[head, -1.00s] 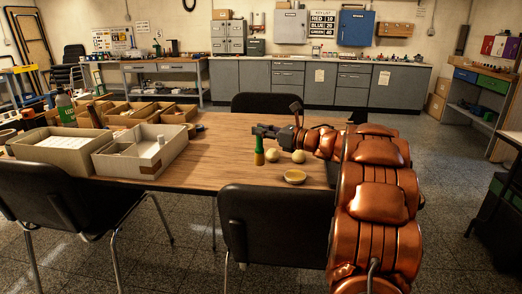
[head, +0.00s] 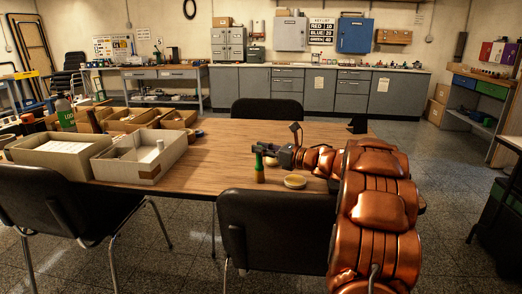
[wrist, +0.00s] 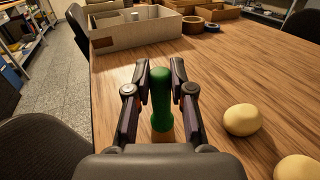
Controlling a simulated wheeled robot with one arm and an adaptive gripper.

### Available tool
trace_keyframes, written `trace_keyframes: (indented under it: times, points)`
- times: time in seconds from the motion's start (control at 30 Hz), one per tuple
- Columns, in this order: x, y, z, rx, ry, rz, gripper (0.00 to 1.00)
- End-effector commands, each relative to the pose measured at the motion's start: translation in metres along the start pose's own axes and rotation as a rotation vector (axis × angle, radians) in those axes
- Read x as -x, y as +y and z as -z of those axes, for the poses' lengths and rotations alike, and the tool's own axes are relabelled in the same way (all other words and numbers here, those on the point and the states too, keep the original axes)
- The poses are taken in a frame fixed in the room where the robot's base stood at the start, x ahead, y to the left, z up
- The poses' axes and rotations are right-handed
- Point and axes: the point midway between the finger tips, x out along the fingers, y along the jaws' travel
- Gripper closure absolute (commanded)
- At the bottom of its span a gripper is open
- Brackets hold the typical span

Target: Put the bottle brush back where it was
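A green upright object (head: 259,165) with a yellow-brown lower part in the head view stands on the wooden table. I cannot tell for sure that it is the bottle brush. In the wrist view the green object (wrist: 161,100) is between the two fingers of my gripper (wrist: 160,75). The fingers look open, one on each side of it, with little room. In the head view my gripper (head: 262,150) reaches in low from the right, over the table, at the upper part of the green object.
Two pale yellow round things (wrist: 242,120) lie right of the fingers. An open grey box (head: 150,172) and several cardboard trays fill the left side. Chairs (head: 275,225) stand at the table.

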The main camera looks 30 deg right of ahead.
Motion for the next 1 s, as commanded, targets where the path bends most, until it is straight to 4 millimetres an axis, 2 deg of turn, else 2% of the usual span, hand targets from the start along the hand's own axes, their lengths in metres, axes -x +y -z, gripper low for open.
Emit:
trace_keyframes:
  times: [0.03,0.23,0.7,1.0]
  points:
    - [0.0,0.0,0.0,0.0,0.0,0.0,0.74]
    - [0.0,0.0,0.0,0.0,0.0,0.0,0.53]
    - [0.002,0.0,-0.005,-0.002,0.0,0.001,0.53]
    - [0.047,-0.001,-0.002,-0.004,0.0,0.004,0.53]
